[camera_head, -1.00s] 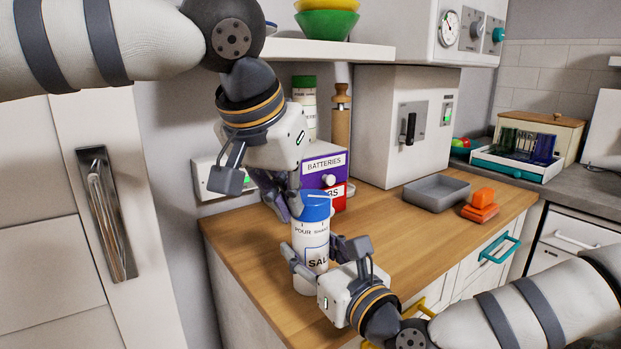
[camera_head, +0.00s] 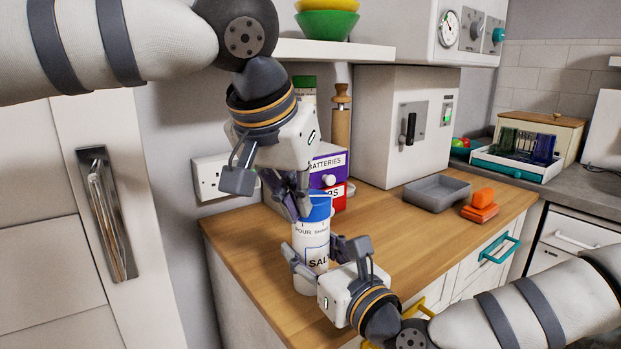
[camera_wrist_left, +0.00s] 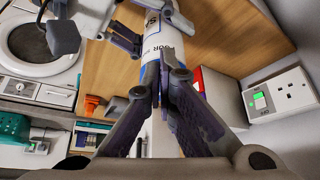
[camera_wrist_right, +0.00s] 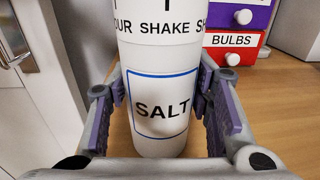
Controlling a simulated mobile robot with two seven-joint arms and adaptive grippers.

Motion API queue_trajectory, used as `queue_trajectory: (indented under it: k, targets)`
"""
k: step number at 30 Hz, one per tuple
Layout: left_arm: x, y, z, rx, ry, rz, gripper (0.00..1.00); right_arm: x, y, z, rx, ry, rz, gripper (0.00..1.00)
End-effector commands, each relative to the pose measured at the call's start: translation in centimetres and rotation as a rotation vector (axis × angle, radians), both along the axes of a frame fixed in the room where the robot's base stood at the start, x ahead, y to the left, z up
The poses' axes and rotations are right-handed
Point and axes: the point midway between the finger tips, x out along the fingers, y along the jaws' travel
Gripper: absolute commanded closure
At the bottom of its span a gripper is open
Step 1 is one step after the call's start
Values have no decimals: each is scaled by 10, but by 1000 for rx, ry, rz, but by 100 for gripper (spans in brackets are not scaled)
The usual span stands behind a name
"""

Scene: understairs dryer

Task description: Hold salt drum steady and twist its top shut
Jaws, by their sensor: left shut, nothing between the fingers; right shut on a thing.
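The white salt drum (camera_head: 311,243) with a blue top (camera_head: 319,209) stands upright on the wooden counter. Its SALT label faces my right wrist view (camera_wrist_right: 160,105). My right gripper (camera_head: 312,262) is shut around the drum's lower body, one finger on each side (camera_wrist_right: 163,95). My left gripper (camera_head: 300,208) points down at the blue top from above left. Its fingers are closed together with nothing between them and partly cover the top. In the left wrist view the fingertips (camera_wrist_left: 158,78) overlap the top end of the drum (camera_wrist_left: 172,42); whether they touch it I cannot tell.
The purple batteries box (camera_head: 327,170) and red bulbs drawer (camera_head: 337,193) stand close behind the drum. A wooden mill (camera_head: 340,120) is farther back. The wooden counter (camera_head: 390,236) between is clear.

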Motion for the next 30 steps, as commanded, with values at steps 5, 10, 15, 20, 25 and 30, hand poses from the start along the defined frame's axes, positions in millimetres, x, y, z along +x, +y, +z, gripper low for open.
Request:
queue_trajectory:
  k: [5,10,15,20,25,30]
  targets:
    - [0,-1,-5,3,9,-3,100,-2,2,-1,0,0,8,89]
    - [-6,1,-5,5,9,-3,100,-2,2,-1,1,1,8,89]
    - [-7,2,6,2,5,0,100,-1,2,-1,1,1,6,89]
    - [-7,2,32,1,3,0,100,-1,1,-1,0,1,4,89]
    - [-7,2,54,0,2,1,100,-1,1,-1,0,1,3,89]
    - [-8,3,59,2,4,0,100,0,1,-1,0,1,2,89]
